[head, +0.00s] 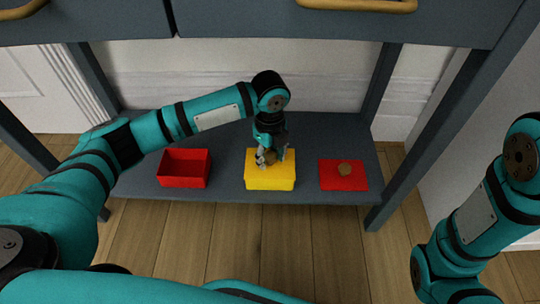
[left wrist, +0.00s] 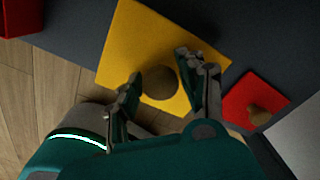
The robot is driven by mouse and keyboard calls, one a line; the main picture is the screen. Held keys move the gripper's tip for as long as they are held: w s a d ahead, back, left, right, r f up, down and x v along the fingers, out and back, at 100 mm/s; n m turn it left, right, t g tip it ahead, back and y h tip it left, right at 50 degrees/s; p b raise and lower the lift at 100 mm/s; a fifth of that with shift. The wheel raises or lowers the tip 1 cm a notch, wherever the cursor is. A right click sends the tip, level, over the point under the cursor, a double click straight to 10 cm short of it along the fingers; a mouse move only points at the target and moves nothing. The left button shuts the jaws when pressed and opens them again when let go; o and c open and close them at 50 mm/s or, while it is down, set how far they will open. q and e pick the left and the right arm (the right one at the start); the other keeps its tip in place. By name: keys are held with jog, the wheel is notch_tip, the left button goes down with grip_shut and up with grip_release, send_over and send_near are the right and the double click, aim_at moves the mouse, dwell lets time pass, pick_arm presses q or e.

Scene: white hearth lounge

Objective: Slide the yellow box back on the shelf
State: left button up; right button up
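The yellow box (head: 270,183) stands on the low dark shelf (head: 225,192), close to its front edge. A round wooden knob (left wrist: 159,82) sits on top of the yellow box, which also shows in the left wrist view (left wrist: 140,40). My left gripper (head: 271,160) points down over the box, with its fingers on either side of the knob. In the left wrist view the fingers (left wrist: 167,88) are spread, with gaps seen beside the knob. My right arm shows at the right edge of the head view, but its gripper is out of frame.
An open red box (head: 184,169) stands left of the yellow one. A red box with a knobbed lid (head: 343,182) stands to the right. Table legs bound the shelf, drawers (head: 240,22) hang above it, and bare shelf lies behind the boxes.

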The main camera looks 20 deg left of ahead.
pick_arm(q)
grip_shut()
jog(key=shift+w+a+p, duration=0.15)
jog(key=shift+w+a, duration=0.2)
jog(key=shift+w, duration=0.8)
jog(key=shift+w+a+p, duration=0.15)
jog(key=shift+w+a, duration=0.15)
jog(key=shift+w, duration=0.8)
jog(key=shift+w+a+p, duration=0.15)
jog(key=shift+w+a, duration=0.2)
jog(key=shift+w, duration=0.8)
jog(key=shift+w+a+b, duration=0.2)
jog(key=shift+w+b, duration=0.05)
jog(key=shift+w, duration=0.55)
jog(key=shift+w+a+b, duration=0.2)
jog(key=shift+w+a, duration=0.05)
jog(key=shift+w, duration=0.5)
jog(key=shift+w+a+b, duration=0.2)
jog(key=shift+w+b, duration=0.05)
jog(key=shift+w, duration=0.55)
jog(key=shift+o, duration=2.2)
grip_release()
notch_tip(320, 180, up, 12)
